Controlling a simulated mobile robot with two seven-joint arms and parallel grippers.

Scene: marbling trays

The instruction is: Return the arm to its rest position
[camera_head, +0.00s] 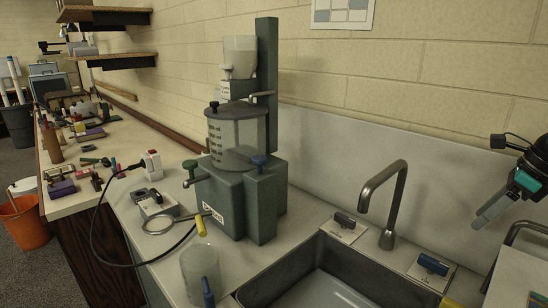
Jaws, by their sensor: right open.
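My right gripper (490,215) is at the right edge of the head view, above the counter to the right of the sink. It points down and to the left. Most of my right arm is outside the frame. My left gripper is not in view.
A grey sink (268,290) with a curved tap (400,195) is below and left of my gripper. A green-grey machine (235,195) stands left of it. A clear beaker (199,262) stands near the front. Tools crowd the counter at left. An orange bucket (25,225) is on the floor.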

